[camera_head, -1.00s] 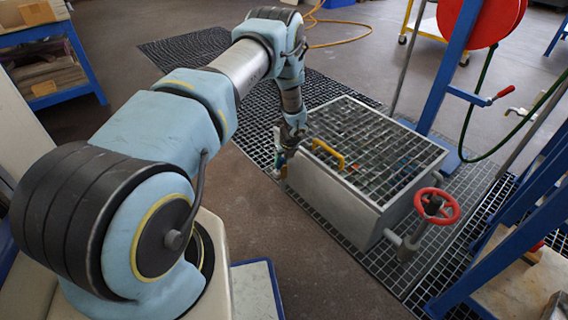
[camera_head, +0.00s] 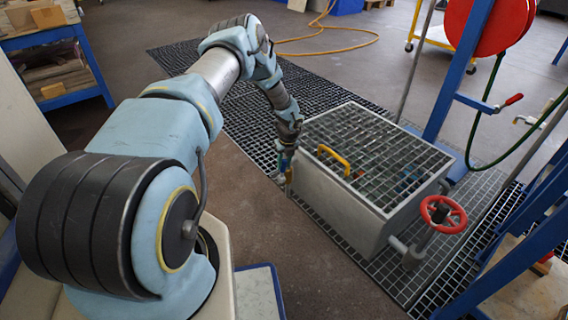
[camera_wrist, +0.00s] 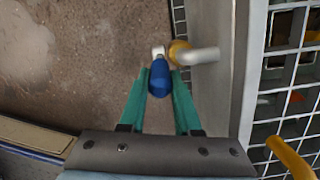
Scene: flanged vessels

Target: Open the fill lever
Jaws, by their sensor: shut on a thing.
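The fill lever has a blue handle (camera_wrist: 160,78) on a brass-coloured valve (camera_wrist: 179,52), with a pale pipe (camera_wrist: 200,55) running to the grey tank (camera_head: 352,215). My gripper (camera_wrist: 161,75) has its two teal fingers on either side of the blue handle and is shut on it. In the head view my gripper (camera_head: 286,165) is at the tank's near left corner, below the rim. There the lever is mostly hidden and too small to make out.
A grating with a yellow handle (camera_head: 334,160) covers the tank. A red handwheel (camera_head: 443,214) stands at its right. Blue frames (camera_head: 520,235) stand further right. Floor grating (camera_head: 255,115) runs behind and beside the tank. Brown floor (camera_wrist: 75,55) left of the lever is clear.

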